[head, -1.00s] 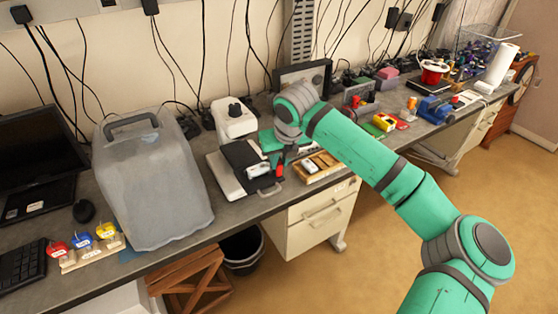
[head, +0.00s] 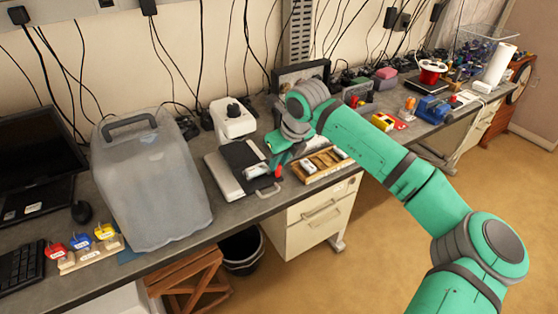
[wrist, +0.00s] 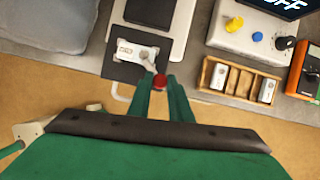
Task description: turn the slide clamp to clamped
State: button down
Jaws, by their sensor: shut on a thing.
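The slide clamp is a small white block (wrist: 138,52) on a dark plate, with a short light lever ending in a red knob (wrist: 160,82). In the head view the red knob (head: 278,171) stands at the front right of the clamp (head: 256,170), by the dark and light device on the bench. My gripper (wrist: 161,86) has its two green fingers on either side of the red knob and is shut on it. In the head view my gripper (head: 281,160) is partly hidden behind my wrist. The lever points toward the bench front and right in the wrist view.
A wooden tray (wrist: 205,84) with white blocks stands just right of the clamp. Behind it is a white box with yellow and blue knobs (wrist: 257,37). An orange meter (wrist: 303,72) is further right. A grey covered case (head: 150,185) stands left. The floor in front is clear.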

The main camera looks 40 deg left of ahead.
jog(key=c, duration=1.6)
grip_release()
jog(key=shift+c, duration=0.2)
jog(key=v, duration=1.1)
jog(key=shift+w, duration=0.1)
